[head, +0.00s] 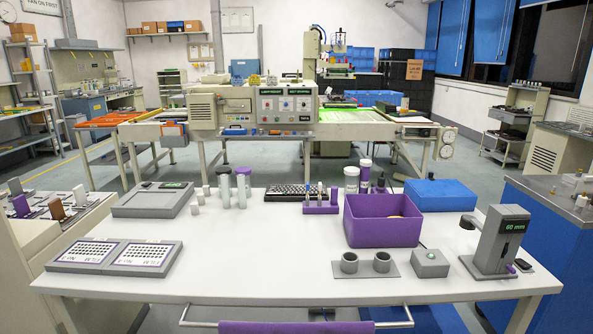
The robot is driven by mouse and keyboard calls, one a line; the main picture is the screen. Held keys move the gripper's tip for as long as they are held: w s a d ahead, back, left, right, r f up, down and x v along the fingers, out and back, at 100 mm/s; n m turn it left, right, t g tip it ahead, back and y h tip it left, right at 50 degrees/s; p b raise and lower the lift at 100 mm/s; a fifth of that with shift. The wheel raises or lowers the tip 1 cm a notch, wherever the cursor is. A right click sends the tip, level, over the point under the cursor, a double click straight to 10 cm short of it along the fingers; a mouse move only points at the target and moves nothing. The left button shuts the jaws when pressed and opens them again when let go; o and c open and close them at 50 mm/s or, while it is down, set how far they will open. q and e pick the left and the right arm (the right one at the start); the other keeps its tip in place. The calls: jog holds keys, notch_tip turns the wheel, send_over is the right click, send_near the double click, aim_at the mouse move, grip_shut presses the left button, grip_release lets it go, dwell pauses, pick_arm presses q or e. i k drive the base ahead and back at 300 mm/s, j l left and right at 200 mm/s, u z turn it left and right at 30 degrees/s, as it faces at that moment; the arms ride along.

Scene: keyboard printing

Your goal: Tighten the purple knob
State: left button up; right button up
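A grey stand (497,242) with a green "60 mm" display is at the right end of the white table. A small purple knob (511,268) shows low on the stand, near its base. It is too small to tell how tight it is. Neither of my grippers is in view.
On the white table (240,262) are a purple bin (383,220), a grey two-cup holder (365,265), a grey button box (430,263), a blue block (440,194), and two printed plates (115,256). The table's left-middle front is clear.

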aim_at(510, 268)
jog(key=k+l+z, duration=0.1)
jog(key=z, duration=0.25)
jog(key=l+z, duration=0.65)
jog(key=k, duration=0.05)
